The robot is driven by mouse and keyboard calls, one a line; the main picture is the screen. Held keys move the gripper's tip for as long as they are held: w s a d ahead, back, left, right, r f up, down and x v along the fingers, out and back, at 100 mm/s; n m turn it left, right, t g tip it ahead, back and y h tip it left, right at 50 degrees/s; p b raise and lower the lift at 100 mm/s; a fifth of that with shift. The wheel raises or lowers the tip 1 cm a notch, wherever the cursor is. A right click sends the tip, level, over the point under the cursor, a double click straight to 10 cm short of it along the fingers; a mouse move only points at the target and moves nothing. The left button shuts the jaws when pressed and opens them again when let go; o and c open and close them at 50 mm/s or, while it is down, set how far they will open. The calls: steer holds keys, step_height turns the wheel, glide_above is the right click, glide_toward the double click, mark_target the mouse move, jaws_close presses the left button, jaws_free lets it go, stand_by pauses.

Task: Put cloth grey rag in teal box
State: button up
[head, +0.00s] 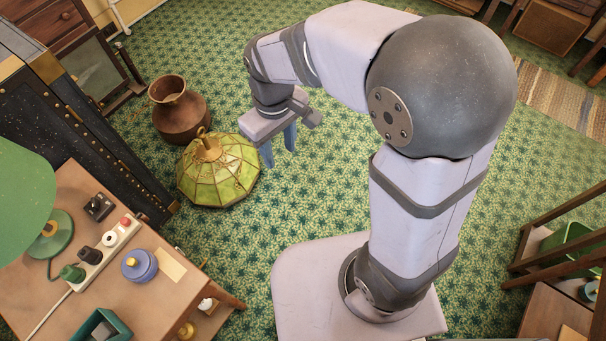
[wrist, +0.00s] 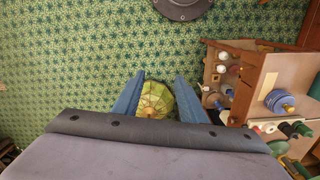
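A small open teal box (head: 119,322) stands on the wooden table at the bottom left of the head view, cut by the frame edge. Something dark grey shows inside it, too small to identify. I cannot make out the grey rag in either view. My gripper (head: 279,152) hangs over the carpet, fingers pointing down and spread apart, with nothing between them. In the wrist view, my gripper's two blue fingers (wrist: 160,76) are apart. The green lampshade seen between them lies farther off, on the floor.
The lampshade (head: 218,170) and a copper pot (head: 180,110) stand on the carpet beside a dark trunk (head: 80,120). A shelf holds a green bin (head: 570,240) at right.

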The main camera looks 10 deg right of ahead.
steer(key=s+d+f+m, duration=0.3)
steer(key=s+d+m, duration=0.3)
steer(key=d, duration=0.6)
steer(key=shift+s+d+f+m, duration=0.2)
steer(key=shift+s+m, duration=0.2)
steer(key=shift+s, duration=0.8)
steer(key=shift+r, duration=0.15)
step_height(320, 180, up, 9)
steer(key=p, duration=0.9)
